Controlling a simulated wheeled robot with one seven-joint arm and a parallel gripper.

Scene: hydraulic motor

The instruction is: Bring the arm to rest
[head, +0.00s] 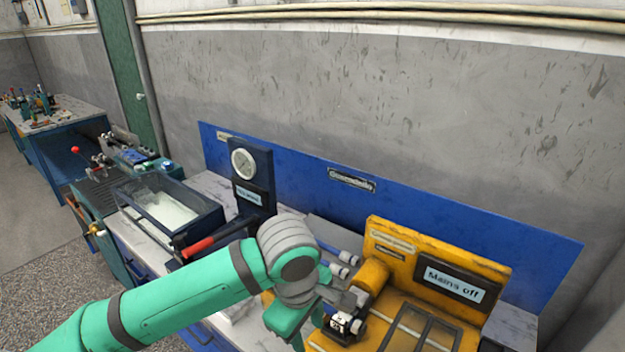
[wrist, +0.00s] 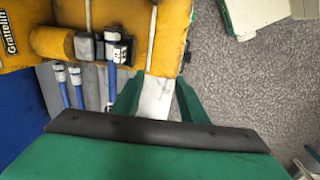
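My arm, green with grey joints, reaches across the head view from the lower left. My gripper (wrist: 157,98) shows two green fingers standing apart in the wrist view, with a pale strip visible between them and nothing clearly held. In the head view its green end is beside the left side of a yellow machine (head: 386,247), whose display reads "Mains off" (head: 454,284). The fingertips are hard to make out there. The wrist view shows a black block with a white label (wrist: 118,52) on the yellow machine (wrist: 55,42), left of the fingers and apart from them.
Blue-and-white hose ends (wrist: 68,82) lie beside the yellow machine. A pressure gauge (head: 243,164), a clear-lidded tank (head: 170,207) and a red handle (head: 197,247) stand left on the bench. A blue panel (head: 300,168) backs it. Open floor (head: 40,250) lies left.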

